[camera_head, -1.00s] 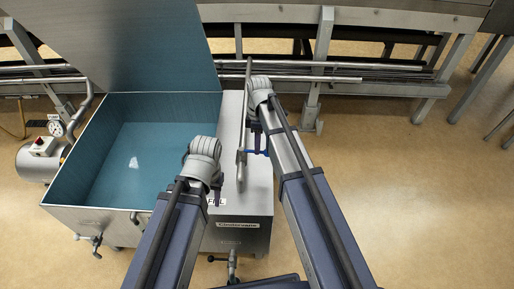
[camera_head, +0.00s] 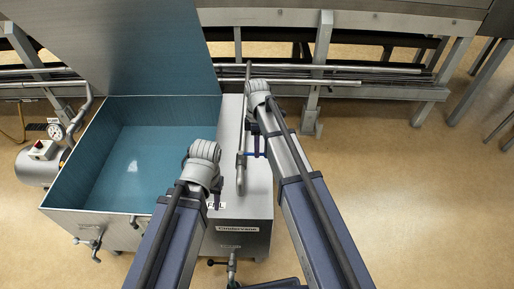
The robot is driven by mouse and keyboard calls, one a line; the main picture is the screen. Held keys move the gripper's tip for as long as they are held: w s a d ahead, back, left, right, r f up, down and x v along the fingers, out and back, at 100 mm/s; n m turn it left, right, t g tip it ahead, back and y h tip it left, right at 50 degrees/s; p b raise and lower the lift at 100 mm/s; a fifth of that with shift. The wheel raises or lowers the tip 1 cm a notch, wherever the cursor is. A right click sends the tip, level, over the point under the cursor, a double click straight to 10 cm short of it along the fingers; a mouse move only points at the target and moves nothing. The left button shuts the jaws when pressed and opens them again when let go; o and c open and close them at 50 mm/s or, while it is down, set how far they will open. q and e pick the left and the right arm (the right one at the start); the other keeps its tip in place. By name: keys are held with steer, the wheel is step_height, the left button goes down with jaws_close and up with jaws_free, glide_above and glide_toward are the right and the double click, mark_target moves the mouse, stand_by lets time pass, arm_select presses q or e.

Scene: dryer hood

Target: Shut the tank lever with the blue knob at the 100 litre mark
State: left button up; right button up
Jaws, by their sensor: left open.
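The open tank (camera_head: 62,180) with blue-green inside stands at left. A grey box (camera_head: 258,190) adjoins its right side, with an upright metal pipe (camera_head: 242,140) on it. A small blue piece (camera_head: 256,154) shows beside the pipe, under my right gripper (camera_head: 256,137); I cannot tell whether it is the knob or part of the gripper. The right fingers are small and mostly hidden by the wrist. My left gripper (camera_head: 217,195) is open over the box's left part, left of the pipe. A valve (camera_head: 92,241) is on the tank's front. No 100 litre mark is readable.
Another valve (camera_head: 232,266) sits low on the box's front. A gauge (camera_head: 55,131) and a motor (camera_head: 36,165) stand left of the tank. Metal rails (camera_head: 330,80) run behind. The floor (camera_head: 410,190) at right is clear.

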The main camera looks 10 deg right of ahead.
steer(key=shift+o, duration=0.8)
step_height(320, 180, up, 8)
steer(key=w+p, duration=0.1)
steer(key=p, duration=0.6)
steer(key=shift+w+d+f+p, duration=0.15)
steer(key=shift+w+p, duration=0.05)
steer(key=shift+p, duration=0.15)
steer(key=s+a+r+m+t+p, duration=0.1)
steer(key=s+a+r+m+p, duration=0.2)
steer(key=s+m, duration=0.3)
steer(key=s+a+r+m+t+h+p, duration=0.1)
steer(key=s+a+r+m+p, duration=0.2)
steer(key=s, duration=1.1)
steer(key=m, duration=0.3)
steer(key=shift+a+r+h+p, duration=0.15)
steer(key=shift+r+h+p, duration=0.05)
steer(key=shift+h+p, duration=0.15)
